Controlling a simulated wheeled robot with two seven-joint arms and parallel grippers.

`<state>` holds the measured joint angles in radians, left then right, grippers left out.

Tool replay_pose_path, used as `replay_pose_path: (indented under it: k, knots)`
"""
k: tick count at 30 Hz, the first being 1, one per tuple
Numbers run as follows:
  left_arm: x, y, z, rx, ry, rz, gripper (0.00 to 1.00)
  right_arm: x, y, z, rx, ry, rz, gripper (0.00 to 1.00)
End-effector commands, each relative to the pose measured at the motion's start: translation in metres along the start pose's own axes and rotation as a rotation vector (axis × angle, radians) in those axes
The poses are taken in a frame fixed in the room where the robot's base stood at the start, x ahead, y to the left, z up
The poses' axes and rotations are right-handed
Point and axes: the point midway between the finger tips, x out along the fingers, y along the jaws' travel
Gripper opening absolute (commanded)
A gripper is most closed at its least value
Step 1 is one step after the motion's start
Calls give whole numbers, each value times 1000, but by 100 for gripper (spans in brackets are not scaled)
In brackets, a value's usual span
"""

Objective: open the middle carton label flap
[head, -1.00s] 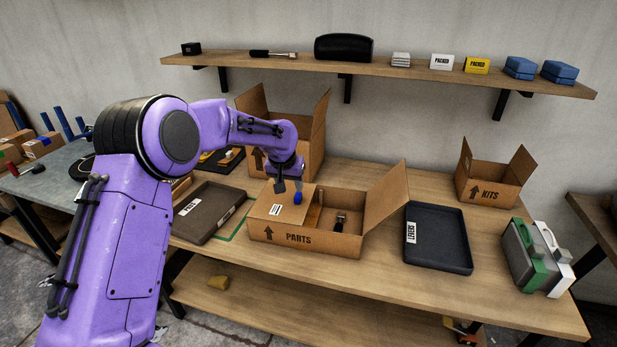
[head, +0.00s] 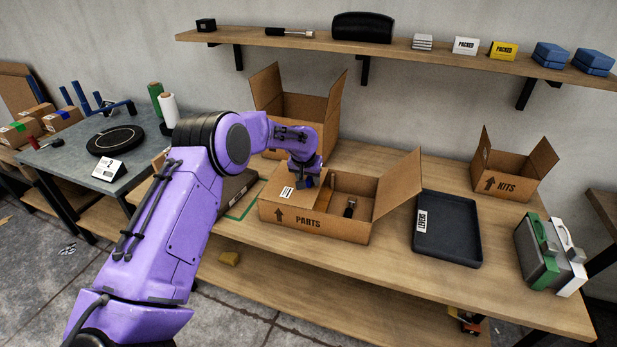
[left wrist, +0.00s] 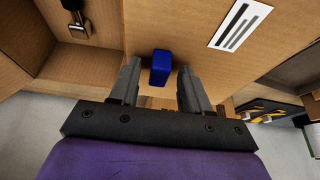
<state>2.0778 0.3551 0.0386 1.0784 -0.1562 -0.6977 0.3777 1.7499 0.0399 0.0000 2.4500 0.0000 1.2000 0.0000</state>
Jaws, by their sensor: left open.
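The middle carton (head: 335,232), marked PARTS, stands on the wooden bench. Its right flap (head: 398,184) is raised and leans outward. Its left flap (head: 292,203), with a white barcode label (head: 286,193), lies shut over the left part. The flap also fills the top of the left wrist view (left wrist: 175,22), with the label (left wrist: 240,25) at upper right. A blue tab (left wrist: 160,68) is at the flap's edge. My left gripper (left wrist: 158,80) is open, with its fingers on either side of the tab. Contact is not clear. My right gripper is out of view.
A tall open carton (head: 305,112) stands behind, close to my left arm. A dark tray (head: 462,235) lies right of the middle carton, and the KITS carton (head: 510,185) is at the far right. A shelf (head: 390,50) runs along the wall.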

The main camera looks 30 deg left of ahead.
Motion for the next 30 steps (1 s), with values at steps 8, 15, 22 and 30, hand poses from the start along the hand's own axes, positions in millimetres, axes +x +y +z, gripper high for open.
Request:
replay_pose_path:
  k: [8, 15, 22, 30]
  knots:
    - [0, 1, 0, 1, -1, 0, 0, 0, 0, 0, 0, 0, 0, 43]
    - [-2, 0, -1, -3, -1, 9, 0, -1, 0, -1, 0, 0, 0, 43]
    - [-9, -2, -4, -23, 0, 53, 0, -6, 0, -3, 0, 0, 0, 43]
    - [-29, -12, -12, -89, 0, 199, 0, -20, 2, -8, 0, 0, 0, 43]
